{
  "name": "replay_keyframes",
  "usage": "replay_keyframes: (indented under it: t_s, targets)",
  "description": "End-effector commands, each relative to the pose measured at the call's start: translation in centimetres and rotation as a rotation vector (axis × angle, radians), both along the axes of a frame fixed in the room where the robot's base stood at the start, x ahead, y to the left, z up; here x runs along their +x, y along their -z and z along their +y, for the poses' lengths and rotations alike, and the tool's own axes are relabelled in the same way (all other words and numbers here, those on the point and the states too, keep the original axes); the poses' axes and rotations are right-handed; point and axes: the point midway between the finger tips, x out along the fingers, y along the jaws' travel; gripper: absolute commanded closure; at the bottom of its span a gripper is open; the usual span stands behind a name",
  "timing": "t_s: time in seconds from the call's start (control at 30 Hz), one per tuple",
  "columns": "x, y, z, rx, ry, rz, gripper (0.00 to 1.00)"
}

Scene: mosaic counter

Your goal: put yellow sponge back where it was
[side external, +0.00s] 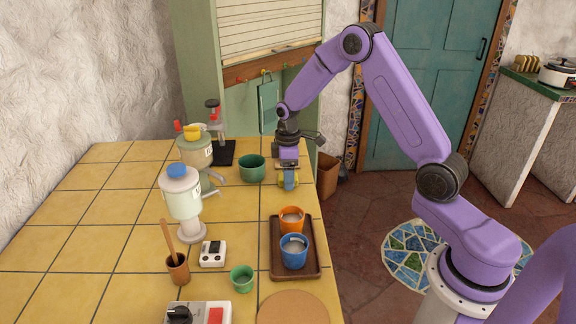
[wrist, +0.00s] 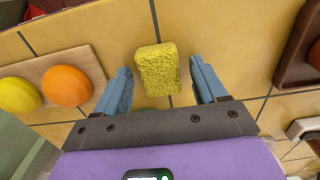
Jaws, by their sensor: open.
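The yellow sponge (wrist: 157,70) is a rough-textured block lying on the yellow tiled counter. In the wrist view it sits between the two blue fingers of my gripper (wrist: 161,68), with a gap on both sides, a little beyond or level with the tips. My gripper is open and holds nothing. In the side view my gripper (side external: 288,181) points down low over the counter's right edge, behind the brown tray. The sponge is mostly hidden there by the fingers.
A brown tray (side external: 275,263) with an orange cup (side external: 291,220) and a blue cup (side external: 294,252) stands in front of my gripper. A green bowl (side external: 251,169) is close on its left. In the wrist view a wooden board (wrist: 88,62) holds yellow and orange round things.

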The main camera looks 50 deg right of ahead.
Motion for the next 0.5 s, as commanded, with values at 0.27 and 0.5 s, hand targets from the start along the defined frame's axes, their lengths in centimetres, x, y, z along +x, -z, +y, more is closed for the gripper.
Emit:
replay_keyframes:
  t_s: [0.27, 0.5]
  targets:
    - [0.2, -4.1, 0.0, -0.001, 0.0, -0.008, 0.29]
    - [0.2, -8.8, 0.0, 0.0, 0.001, -0.007, 0.29]
